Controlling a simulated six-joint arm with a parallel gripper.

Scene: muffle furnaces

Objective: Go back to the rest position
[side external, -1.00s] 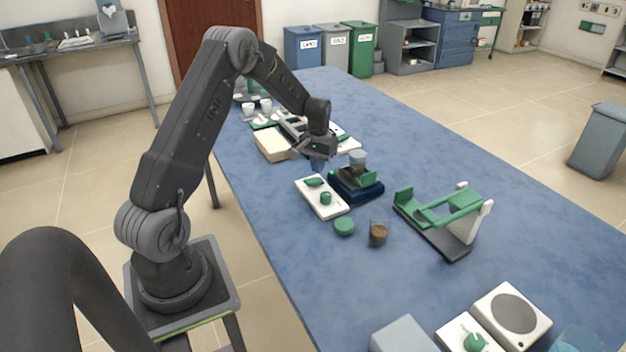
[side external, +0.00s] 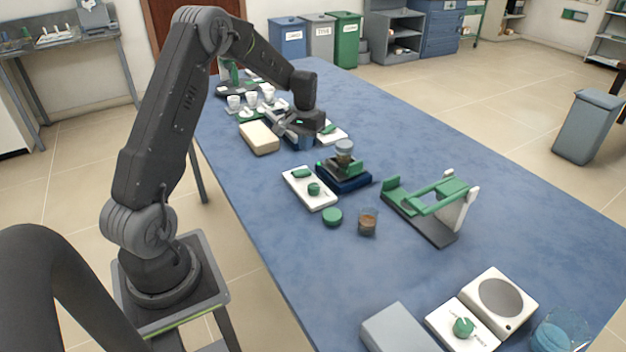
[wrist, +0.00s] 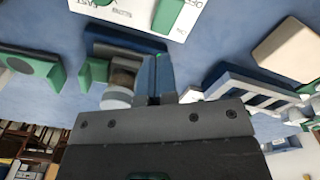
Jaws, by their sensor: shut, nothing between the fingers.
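My gripper (side external: 303,145) is shut and empty. It hangs above the blue table, fingers down, behind and left of a dark blue device (side external: 343,178) in the side view. A jar with a grey lid (side external: 344,152) stands on that device, apart from my gripper. In the wrist view my shut blue fingers (wrist: 156,75) show beside the jar (wrist: 120,85), with nothing between them.
A beige block (side external: 259,138) lies left of my gripper.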

